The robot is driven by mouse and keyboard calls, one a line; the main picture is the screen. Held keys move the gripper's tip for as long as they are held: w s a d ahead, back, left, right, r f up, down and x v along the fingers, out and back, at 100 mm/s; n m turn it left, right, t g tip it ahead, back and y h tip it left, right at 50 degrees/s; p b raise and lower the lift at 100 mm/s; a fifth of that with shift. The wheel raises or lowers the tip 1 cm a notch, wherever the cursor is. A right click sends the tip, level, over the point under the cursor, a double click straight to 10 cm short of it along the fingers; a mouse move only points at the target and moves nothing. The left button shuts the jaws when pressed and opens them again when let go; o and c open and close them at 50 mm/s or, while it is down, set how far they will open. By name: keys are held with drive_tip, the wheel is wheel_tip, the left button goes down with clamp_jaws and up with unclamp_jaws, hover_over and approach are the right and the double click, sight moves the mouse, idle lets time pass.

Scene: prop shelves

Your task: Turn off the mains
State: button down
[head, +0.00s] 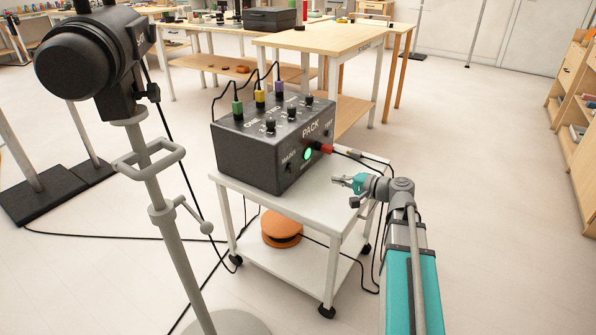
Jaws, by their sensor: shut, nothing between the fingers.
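A dark grey dimmer pack (250,160) sits on the top of a white wheeled trolley (300,205). Its sloped top has several black knobs and green, yellow and purple plugs with black cables. Its front face is lettered "PACK" and "MAINS".
A black lamp on a grey stand (165,200) rises at the left front. An orange round object (281,229) lies on the trolley's lower shelf. Black cables run over the floor and the trolley's right side. Wooden tables (325,37) stand behind; floor at right is clear.

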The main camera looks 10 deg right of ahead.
sight(293, 170)
drive_tip(key=shift+b+x, duration=1.1)
drive_tip(key=shift+x, duration=5.9)
